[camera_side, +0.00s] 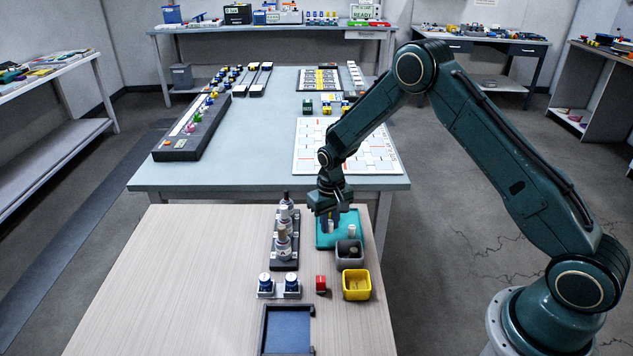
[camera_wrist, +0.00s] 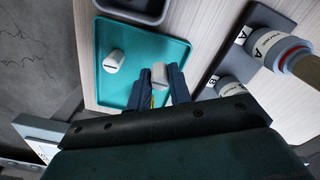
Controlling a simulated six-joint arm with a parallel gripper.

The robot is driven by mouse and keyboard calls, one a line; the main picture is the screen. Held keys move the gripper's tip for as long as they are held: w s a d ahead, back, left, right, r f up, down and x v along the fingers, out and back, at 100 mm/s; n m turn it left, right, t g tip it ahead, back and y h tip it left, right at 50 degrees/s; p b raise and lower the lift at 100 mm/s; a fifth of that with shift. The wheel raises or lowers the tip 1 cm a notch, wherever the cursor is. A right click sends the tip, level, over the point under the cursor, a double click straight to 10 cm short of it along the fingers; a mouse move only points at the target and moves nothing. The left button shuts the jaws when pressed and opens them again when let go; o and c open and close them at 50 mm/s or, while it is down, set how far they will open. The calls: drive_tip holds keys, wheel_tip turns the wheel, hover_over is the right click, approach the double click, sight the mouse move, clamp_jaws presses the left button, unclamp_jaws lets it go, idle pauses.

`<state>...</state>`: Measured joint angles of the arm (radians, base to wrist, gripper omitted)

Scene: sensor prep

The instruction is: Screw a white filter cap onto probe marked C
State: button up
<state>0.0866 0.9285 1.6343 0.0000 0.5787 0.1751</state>
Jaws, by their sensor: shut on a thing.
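My gripper (camera_side: 331,223) is low over the teal tray (camera_side: 325,241), shut on a white filter cap (camera_wrist: 159,76). The cap is between the fingertips in the wrist view; whether it touches the tray I cannot tell. A second white cap (camera_wrist: 113,61) stands on the tray beside the gripper; it also shows in the side view (camera_side: 351,231). Several probes (camera_side: 283,243) stand in a dark rack (camera_side: 285,265) left of the tray. In the wrist view, probe A (camera_wrist: 272,45) and probe B (camera_wrist: 229,88) show their labels. No label C is readable in either view.
A grey bin (camera_side: 349,262) and a yellow bin (camera_side: 357,294) stand nearer than the tray. The wooden table's left side (camera_side: 160,290) is clear.

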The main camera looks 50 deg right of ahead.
drive_tip(key=shift+r, duration=0.85)
drive_tip(key=shift+c, duration=0.4)
drive_tip(key=shift+w, duration=0.1)
drive_tip(key=shift+w+r, duration=0.2)
drive_tip(key=shift+w, duration=0.3)
wheel_tip(320, 180, up, 7)
hover_over(286, 191)
drive_tip(key=s, duration=0.1)
drive_tip(key=shift+s+d+n, duration=0.15)
drive_tip(key=shift+d+n, duration=0.15)
drive_tip(key=shift+w+a+r, duration=0.15)
drive_tip(key=shift+w+r, duration=0.2)
drive_tip(key=shift+r, duration=0.15)
drive_tip(key=shift+w+a+r, duration=0.15)
drive_tip(key=shift+w+r, duration=0.2)
drive_tip(key=shift+r, duration=0.15)
drive_tip(key=shift+f, duration=0.1)
drive_tip(key=shift+f, duration=1.3)
drive_tip(key=shift+f, duration=1.55)
idle(0.9)
